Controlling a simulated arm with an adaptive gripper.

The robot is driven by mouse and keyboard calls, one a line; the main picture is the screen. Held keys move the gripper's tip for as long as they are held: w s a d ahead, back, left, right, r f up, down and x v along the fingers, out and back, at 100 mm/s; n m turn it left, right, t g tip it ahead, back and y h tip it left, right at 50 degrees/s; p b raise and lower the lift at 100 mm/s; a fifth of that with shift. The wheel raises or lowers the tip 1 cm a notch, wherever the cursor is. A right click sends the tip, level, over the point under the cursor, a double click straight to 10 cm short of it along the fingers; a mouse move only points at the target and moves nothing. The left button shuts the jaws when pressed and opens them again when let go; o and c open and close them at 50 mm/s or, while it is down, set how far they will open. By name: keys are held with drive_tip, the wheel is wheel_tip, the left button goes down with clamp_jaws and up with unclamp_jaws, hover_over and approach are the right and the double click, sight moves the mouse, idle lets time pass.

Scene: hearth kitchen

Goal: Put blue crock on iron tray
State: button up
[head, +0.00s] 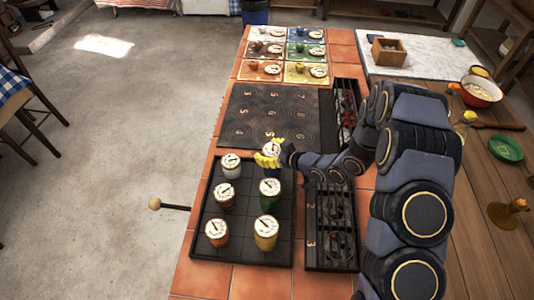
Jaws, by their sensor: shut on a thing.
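My gripper (267,160) has yellow fingers and is shut on a crock with a white, dial-like lid (271,149). Its body is mostly hidden by the fingers; a little dark blue seems to show below them, so it looks like the blue crock. It is at the far right end of a black gridded tray (242,245), which looks like the iron tray. I cannot tell whether the crock touches the tray. Several other lidded crocks stand upright on this tray, including a green one (269,204) and a yellow one (266,242) nearer me.
A dark plate with numbered rings (262,115) lies beyond the tray and is bare. Trough grates with embers (331,228) run along the right. Coloured cards (262,70) lie at the back. A red pan (481,92) and green dish (506,148) are far right.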

drive_tip(key=shift+f, duration=0.7)
drive_tip(key=shift+f, duration=0.2)
drive_tip(key=o, duration=1.2)
drive_tip(key=shift+o, duration=0.2)
drive_tip(key=shift+r, duration=0.15)
drive_tip(key=v, duration=0.3)
drive_tip(key=shift+d+r, duration=0.1)
drive_tip(key=shift+r, duration=3.45)
